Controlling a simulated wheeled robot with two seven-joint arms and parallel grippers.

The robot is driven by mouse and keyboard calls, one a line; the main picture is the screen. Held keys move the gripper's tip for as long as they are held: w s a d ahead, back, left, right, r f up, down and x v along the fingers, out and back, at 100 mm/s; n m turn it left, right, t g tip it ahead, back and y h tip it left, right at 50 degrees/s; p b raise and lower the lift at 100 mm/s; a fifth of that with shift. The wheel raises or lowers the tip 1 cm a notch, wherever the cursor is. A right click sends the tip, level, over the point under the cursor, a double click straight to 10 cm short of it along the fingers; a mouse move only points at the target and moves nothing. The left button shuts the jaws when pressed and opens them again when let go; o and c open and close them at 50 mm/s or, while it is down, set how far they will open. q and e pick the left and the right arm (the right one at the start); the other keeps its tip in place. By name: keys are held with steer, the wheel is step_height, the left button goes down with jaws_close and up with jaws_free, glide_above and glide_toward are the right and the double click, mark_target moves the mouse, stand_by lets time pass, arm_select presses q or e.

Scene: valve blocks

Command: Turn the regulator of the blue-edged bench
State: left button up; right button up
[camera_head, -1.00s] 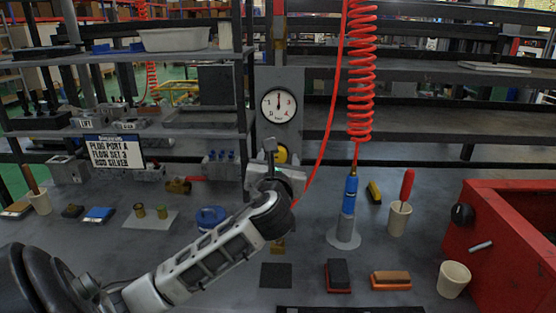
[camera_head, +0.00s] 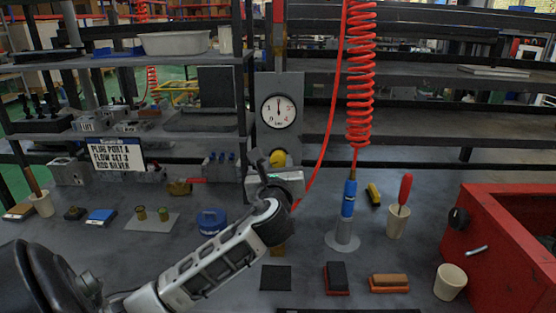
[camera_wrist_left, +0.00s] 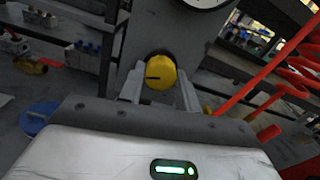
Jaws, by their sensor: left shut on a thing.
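The yellow regulator knob (camera_wrist_left: 160,72) sits on a grey upright panel (camera_head: 290,84) below a round white gauge (camera_head: 278,111). The knob, also in the head view (camera_head: 279,158), is partly hidden there by my left gripper (camera_head: 266,160). In the wrist view the left gripper's two fingers (camera_wrist_left: 160,88) stand on either side of the knob, shut on it. A dark mark on the knob points left in that view. The gauge needle points about straight up. A sign (camera_head: 117,154) reads "PLUG PORT A, FLOW SET 3, ROD SILVER". My right gripper is not in view.
A red coiled hose (camera_head: 361,75) hangs right of the panel to a blue-bodied tool (camera_head: 348,198) on a stand. A red box (camera_head: 505,240) stands at right. A blue round item (camera_head: 211,221) lies left of my arm. Cups and blocks are scattered on the grey bench.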

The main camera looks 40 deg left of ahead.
arm_select(q)
steer(key=n+p, duration=0.1)
steer(key=n, duration=0.3)
steer(key=shift+n, duration=3)
steer(key=o, duration=1)
steer(key=shift+d, duration=0.1)
steer(key=b+v, duration=0.1)
steer(key=v, duration=1.5)
steer(key=shift+f+b, duration=0.1)
steer(key=shift+b, duration=0.25)
steer(key=shift+w, duration=0.1)
